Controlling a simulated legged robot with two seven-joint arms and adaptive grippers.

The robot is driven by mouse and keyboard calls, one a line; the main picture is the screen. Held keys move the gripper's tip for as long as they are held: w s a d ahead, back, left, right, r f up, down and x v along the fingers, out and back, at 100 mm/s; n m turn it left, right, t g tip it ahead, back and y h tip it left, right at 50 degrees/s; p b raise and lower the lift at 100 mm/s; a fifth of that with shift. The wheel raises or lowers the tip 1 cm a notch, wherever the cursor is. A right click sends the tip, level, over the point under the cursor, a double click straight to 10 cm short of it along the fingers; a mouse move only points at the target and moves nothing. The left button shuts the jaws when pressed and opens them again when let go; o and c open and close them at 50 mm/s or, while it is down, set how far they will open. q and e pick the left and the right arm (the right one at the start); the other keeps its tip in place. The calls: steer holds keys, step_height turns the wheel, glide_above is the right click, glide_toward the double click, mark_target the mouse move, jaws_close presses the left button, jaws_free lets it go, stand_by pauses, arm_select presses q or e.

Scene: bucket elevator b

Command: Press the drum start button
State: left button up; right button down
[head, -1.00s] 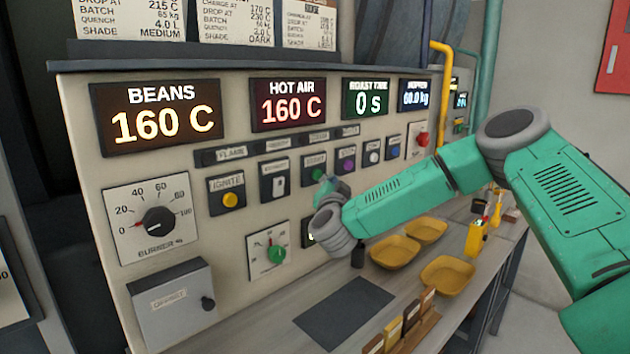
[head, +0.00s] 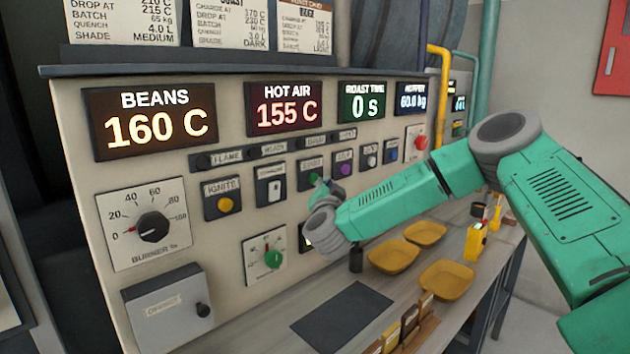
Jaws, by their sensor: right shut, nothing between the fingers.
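The control panel (head: 75,140) carries a green button (head: 313,178) on a dark plate, with a small label above it that is hard to read. A purple button (head: 345,170) sits just to its right. My right gripper (head: 324,188) is shut and empty. Its fingertips are at the lower right edge of the green button and partly cover it. I cannot tell whether they touch it. My left gripper is not in view.
To the left are a yellow ignite button (head: 225,204), a white switch (head: 274,188) and the burner dial (head: 153,227). A red button (head: 421,143) is further right. Yellow trays (head: 446,280) and a dark mat (head: 345,312) lie on the bench below.

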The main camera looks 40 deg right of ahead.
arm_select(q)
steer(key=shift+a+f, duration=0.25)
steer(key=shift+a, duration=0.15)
arm_select(e)
steer(key=shift+w+a+r, duration=0.15)
steer(key=shift+w+a, duration=0.1)
steer(key=shift+w, duration=0.25)
stand_by(0.6)
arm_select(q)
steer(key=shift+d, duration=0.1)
arm_select(e)
steer(key=shift+w+d, duration=0.1)
steer(key=shift+d, duration=0.05)
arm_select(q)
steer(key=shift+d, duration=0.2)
arm_select(e)
steer(key=shift+w+d, duration=0.15)
steer(key=shift+d, duration=0.05)
